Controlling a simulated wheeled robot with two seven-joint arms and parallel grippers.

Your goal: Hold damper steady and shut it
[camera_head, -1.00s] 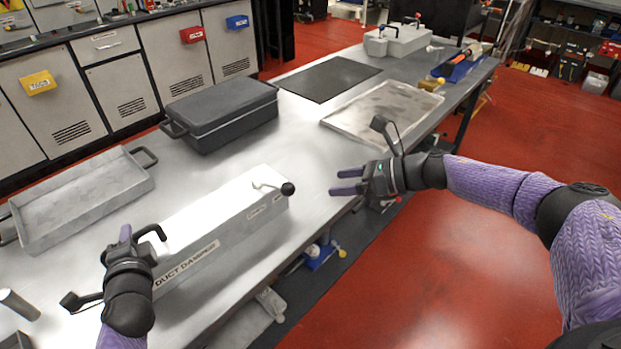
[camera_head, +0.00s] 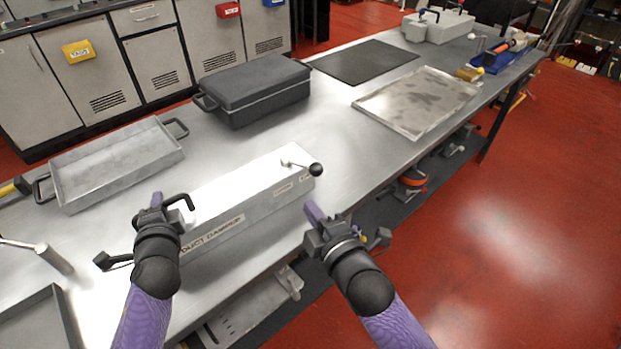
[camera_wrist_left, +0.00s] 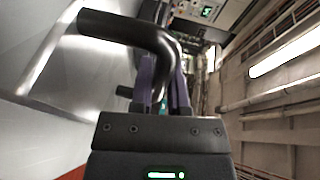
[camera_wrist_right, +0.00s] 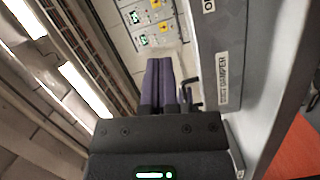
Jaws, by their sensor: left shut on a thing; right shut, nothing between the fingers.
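The duct damper (camera_head: 245,199) is a long, light grey box on the metal bench, with a label on its front side. A lever (camera_head: 298,164) with a black ball knob (camera_head: 316,169) stands on top at its right end. A black bent handle (camera_head: 181,199) is at its left end. My left gripper (camera_head: 157,199) is shut on this handle, which also shows in the left wrist view (camera_wrist_left: 130,33). My right gripper (camera_head: 313,212) is shut and empty, by the box's front side near the right end, below the knob. The damper shows beside its fingers in the right wrist view (camera_wrist_right: 222,45).
A grey open tray (camera_head: 118,172) lies behind the damper at left. A dark lidded case (camera_head: 255,92) stands behind it. A black mat (camera_head: 363,62) and a shallow metal tray (camera_head: 418,101) lie further right. The bench right of the damper is clear.

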